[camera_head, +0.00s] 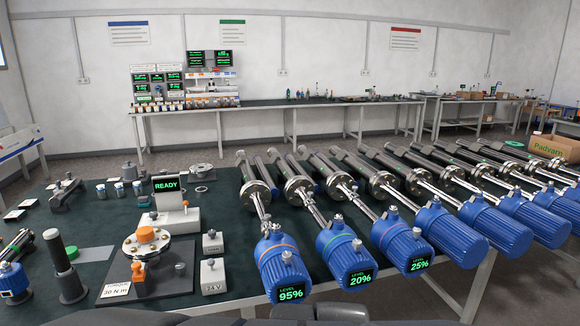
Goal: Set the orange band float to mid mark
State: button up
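Several level transmitters with blue heads lie in a row on the dark table. The nearest one (284,272) reads 95% and seems to have a thin orange band around its head. The one to its right (343,254) reads 20% and seems to have a green band. The third (400,240) reads 25%; its band looks reddish, but I cannot be sure. Metal stems run from the heads back to round flanges (297,190) and tubes. The floats and any mid mark are too small to make out. My gripper is not in view.
A display reading READY (166,184) stands on a white unit at left. A torque fixture with an orange knob (146,235) and a 24 V box (213,276) stand in front. A cardboard box (553,148) is at far right.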

aim_at(267, 225)
jog(key=k+l+z, duration=0.15)
jog(key=i+l, duration=0.1)
jog(key=i, duration=0.4)
jog(key=i+l+u, duration=0.1)
jog(key=i, duration=0.45)
